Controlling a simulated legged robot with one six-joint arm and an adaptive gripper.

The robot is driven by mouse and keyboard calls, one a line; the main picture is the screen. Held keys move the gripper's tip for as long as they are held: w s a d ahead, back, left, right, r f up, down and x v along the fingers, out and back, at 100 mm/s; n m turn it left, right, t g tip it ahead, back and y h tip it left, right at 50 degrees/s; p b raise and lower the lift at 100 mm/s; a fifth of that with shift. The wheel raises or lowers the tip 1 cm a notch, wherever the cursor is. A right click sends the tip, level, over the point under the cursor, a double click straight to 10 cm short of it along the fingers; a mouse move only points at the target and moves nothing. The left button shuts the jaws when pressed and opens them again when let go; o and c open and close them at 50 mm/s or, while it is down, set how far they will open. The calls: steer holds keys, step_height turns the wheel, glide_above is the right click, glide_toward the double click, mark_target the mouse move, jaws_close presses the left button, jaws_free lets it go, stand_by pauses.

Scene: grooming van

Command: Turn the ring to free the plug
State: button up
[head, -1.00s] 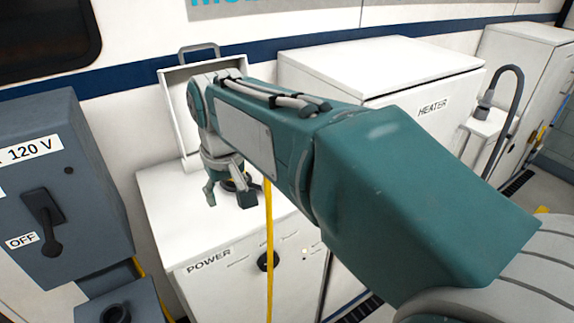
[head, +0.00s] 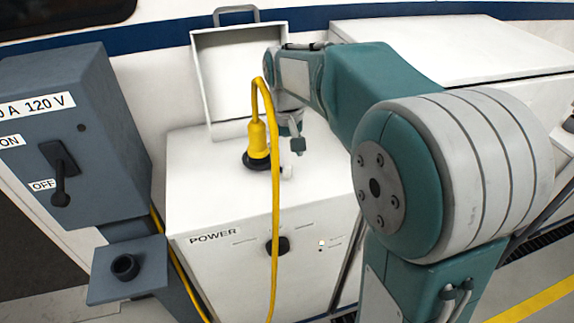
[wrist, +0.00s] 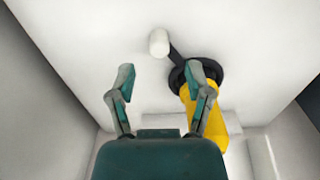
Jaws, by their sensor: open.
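The yellow plug (head: 258,140) stands upright in a socket on top of the white POWER cabinet; it also shows in the wrist view (wrist: 212,130). The black ring (head: 253,164) sits around its base. In the wrist view, the ring (wrist: 177,80) has a short dark arm ending in a white knob (wrist: 158,42). My gripper (head: 292,138) is to the right of the plug, its far finger partly hidden. In the wrist view, my gripper (wrist: 160,82) is open and empty. Its right finger overlaps the ring and plug in the picture; I cannot tell whether they touch. The knob lies beyond the fingertips.
A yellow cable (head: 275,230) loops from the plug down the cabinet front (head: 215,275). A raised white lid (head: 225,85) stands behind the socket.

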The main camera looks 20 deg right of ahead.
mark_target(287, 165)
steer(key=f, duration=0.4)
steer(key=shift+d, duration=0.35)
steer(key=shift+a+f, duration=0.15)
steer(key=shift+f, duration=0.15)
steer(key=shift+a+f, duration=0.1)
steer(key=shift+a, duration=0.3)
steer(key=shift+d, duration=0.2)
jaws_close()
